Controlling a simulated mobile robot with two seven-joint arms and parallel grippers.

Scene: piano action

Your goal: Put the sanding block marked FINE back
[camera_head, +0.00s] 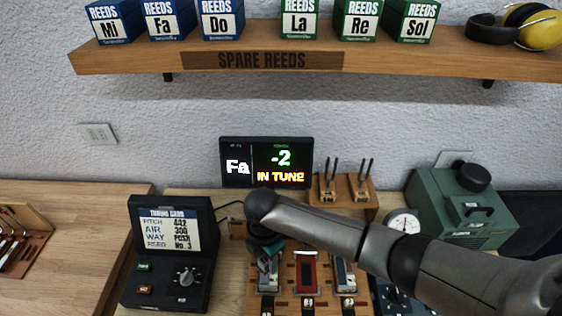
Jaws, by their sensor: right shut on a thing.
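My right arm comes in from the right, and its gripper (265,243) points down over the left part of the wooden reed rack at the bench's front. It is shut on a small teal block (271,250), mostly hidden by the gripper. No FINE marking can be read on it, so I cannot tell for sure that it is the sanding block. Just below it is the leftmost metal reed plate (268,276); I cannot tell whether they touch. A red plate (306,271) and another metal plate (345,274) lie to the right. My left gripper is not in view.
A black tuning-card box (170,255) stands left of the rack. A display reading Fa, -2, IN TUNE (266,163) and a wooden stand with pronged pieces (345,207) are behind. A dial gauge (403,223) and green machine (462,210) stand right. The left bench (70,225) has free room.

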